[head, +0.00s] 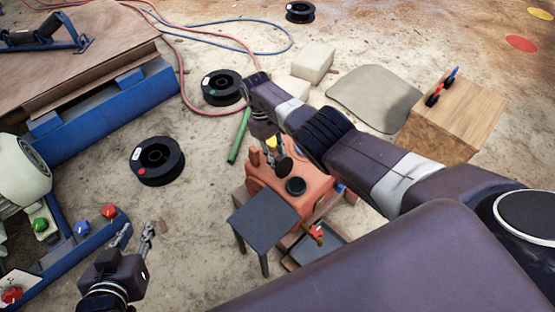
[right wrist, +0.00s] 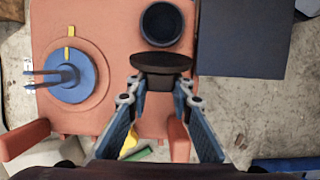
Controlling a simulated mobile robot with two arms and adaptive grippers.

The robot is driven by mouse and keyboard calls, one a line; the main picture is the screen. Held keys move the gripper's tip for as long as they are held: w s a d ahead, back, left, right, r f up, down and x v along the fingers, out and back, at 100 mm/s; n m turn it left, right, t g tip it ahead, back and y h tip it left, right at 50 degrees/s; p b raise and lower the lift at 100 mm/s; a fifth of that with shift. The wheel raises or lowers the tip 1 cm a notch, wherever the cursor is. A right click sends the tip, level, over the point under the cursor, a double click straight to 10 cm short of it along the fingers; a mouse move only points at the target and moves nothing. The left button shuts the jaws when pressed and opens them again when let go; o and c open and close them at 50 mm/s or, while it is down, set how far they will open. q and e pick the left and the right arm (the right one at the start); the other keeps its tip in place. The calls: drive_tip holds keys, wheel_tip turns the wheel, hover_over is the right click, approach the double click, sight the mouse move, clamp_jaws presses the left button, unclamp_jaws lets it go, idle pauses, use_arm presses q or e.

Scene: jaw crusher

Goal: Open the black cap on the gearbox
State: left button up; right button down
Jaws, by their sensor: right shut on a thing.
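The reddish-orange gearbox (head: 262,178) sits in the middle of the head view, and its top fills the left of the right wrist view (right wrist: 110,60). My right gripper (head: 274,153) is above it, shut on the black cap (head: 284,165). In the right wrist view the cap (right wrist: 160,62) sits between the fingertips (right wrist: 158,88), tilted and apart from the round dark opening (right wrist: 162,24). That opening (head: 295,186) also shows in the head view. My left gripper (head: 136,238) is open and empty over the floor at lower left.
A small dark table (head: 263,218) stands against the gearbox, with a shallow tray (head: 318,252) beside it. A blue round part (right wrist: 70,80) with a yellow mark is on the gearbox. Black spools (head: 157,161), a green rod (head: 239,136) and a wooden box (head: 455,118) stand around.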

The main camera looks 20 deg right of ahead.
drive_tip(key=shift+f, duration=0.1)
drive_tip(key=c, duration=1.7)
unclamp_jaws()
drive_tip(key=v, duration=1.2)
drive_tip(key=shift+s, duration=0.1)
